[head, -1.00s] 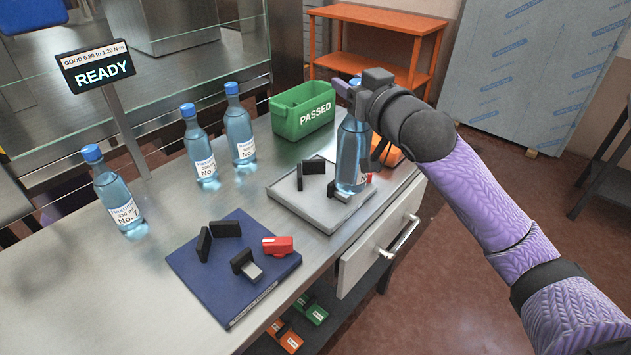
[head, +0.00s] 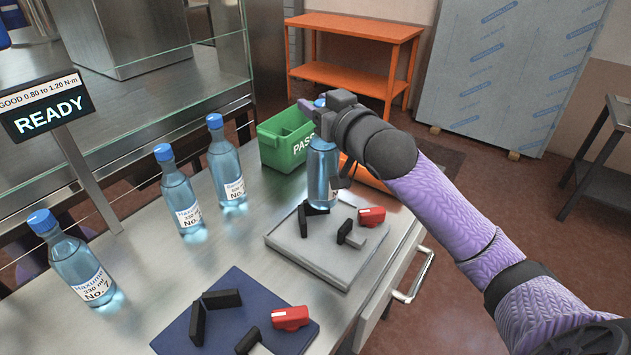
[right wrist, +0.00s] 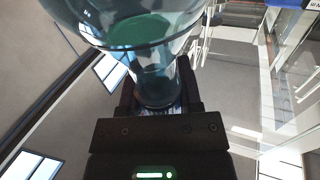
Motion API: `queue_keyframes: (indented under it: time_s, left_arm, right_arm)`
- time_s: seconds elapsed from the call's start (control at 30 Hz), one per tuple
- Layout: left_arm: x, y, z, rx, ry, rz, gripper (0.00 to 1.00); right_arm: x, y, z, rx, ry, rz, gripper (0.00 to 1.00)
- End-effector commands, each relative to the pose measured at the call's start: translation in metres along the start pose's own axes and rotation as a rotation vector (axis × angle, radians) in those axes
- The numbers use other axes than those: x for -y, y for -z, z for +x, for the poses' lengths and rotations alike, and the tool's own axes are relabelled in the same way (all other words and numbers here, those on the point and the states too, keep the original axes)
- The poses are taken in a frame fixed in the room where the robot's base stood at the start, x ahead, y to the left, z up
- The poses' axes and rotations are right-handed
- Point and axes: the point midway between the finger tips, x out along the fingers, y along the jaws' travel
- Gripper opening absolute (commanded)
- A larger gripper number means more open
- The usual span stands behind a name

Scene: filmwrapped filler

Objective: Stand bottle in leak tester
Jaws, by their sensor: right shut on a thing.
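My right gripper (head: 320,108) is shut on a clear blue bottle (head: 322,172) by its neck, just under the blue cap. The bottle is upright over a grey-based fixture (head: 315,263), with its lower end by the black angled blocks (head: 303,217). I cannot tell whether its base touches the plate. A red lever (head: 371,215) and a small black clamp block (head: 350,234) stand on the fixture, right of the bottle. In the right wrist view the held bottle (right wrist: 145,35) fills the top middle. Neither fixture's label is readable. My left gripper is not in view.
Several similar bottles (head: 82,268) stand along the table's left side. A navy fixture (head: 240,290) with black blocks and a red lever is in front. A green PASSED bin (head: 284,147) stands behind. A READY display (head: 47,107) is at left. The table's right edge and drawer are close.

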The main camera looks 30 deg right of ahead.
Motion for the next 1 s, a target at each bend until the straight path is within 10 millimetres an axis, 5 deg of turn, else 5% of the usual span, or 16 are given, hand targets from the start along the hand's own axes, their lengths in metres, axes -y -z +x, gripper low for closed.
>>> queue_keyframes:
  time_s: [0.4,0.7,0.73,0.9,1.0]
  left_arm:
    - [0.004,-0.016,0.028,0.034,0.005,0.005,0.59]
    - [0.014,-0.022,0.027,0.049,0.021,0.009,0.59]
    - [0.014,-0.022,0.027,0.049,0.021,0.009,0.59]
    - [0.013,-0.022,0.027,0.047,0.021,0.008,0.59]
    - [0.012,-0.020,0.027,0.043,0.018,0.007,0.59]
  right_arm:
    - [0.000,-0.070,0.000,0.002,0.000,0.000,0.00]
    - [0.000,-0.072,0.000,-0.001,0.000,0.000,0.00]
    - [0.000,-0.073,0.000,0.001,0.000,0.000,0.47]
    - [0.000,-0.073,0.000,0.001,0.000,0.000,0.80]
    - [0.000,-0.073,0.000,0.001,0.000,0.000,0.80]
